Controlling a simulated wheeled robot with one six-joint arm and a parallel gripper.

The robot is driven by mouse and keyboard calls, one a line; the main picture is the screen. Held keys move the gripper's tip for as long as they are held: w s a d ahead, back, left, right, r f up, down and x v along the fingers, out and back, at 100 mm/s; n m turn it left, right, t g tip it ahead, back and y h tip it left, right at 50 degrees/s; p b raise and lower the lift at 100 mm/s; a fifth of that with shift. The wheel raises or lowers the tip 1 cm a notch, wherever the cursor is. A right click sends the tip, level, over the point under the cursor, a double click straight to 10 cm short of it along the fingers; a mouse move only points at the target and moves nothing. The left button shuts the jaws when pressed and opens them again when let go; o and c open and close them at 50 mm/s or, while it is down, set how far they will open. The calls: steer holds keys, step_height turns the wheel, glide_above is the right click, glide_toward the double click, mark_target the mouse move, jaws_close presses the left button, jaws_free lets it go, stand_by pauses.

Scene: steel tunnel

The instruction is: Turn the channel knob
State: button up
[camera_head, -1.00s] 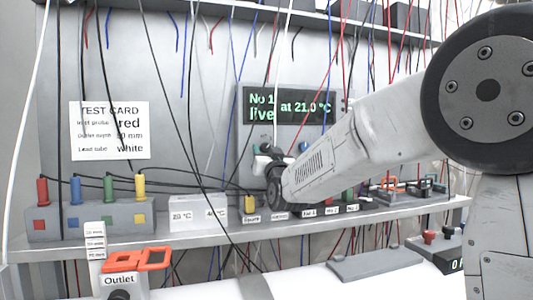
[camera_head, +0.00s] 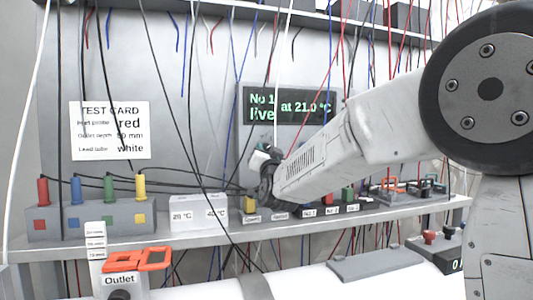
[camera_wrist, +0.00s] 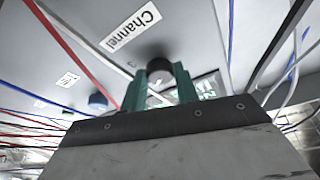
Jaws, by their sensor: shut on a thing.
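The channel knob (camera_wrist: 160,74) is a small dark round knob on the grey panel, beside a white label (camera_wrist: 131,30) reading "Channel" in the wrist view. My gripper (camera_wrist: 159,67) has its two green fingers on either side of the knob and is shut on it. The knob is hidden behind my gripper there.
Hanging red, blue, black and white leads surround my arm. The shelf (camera_head: 200,238) below carries a block with coloured plugs (camera_head: 100,220), a white temperature block (camera_head: 198,212) and small labelled parts. A test card (camera_head: 110,131) is at left.

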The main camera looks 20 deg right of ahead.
steer(key=m+h, duration=0.1)
steer(key=m, duration=0.2)
steer(key=m+g+h, duration=0.1)
steer(key=m, duration=0.2)
steer(key=shift+a+r+g, duration=0.1)
steer(key=shift+a+g, duration=0.05)
steer(key=shift+g, duration=0.15)
steer(key=shift+m+h, duration=0.4)
steer(key=o, duration=1)
steer(key=shift+c, duration=0.2)
steer(key=v, duration=0.8)
steer(key=shift+r, duration=0.1)
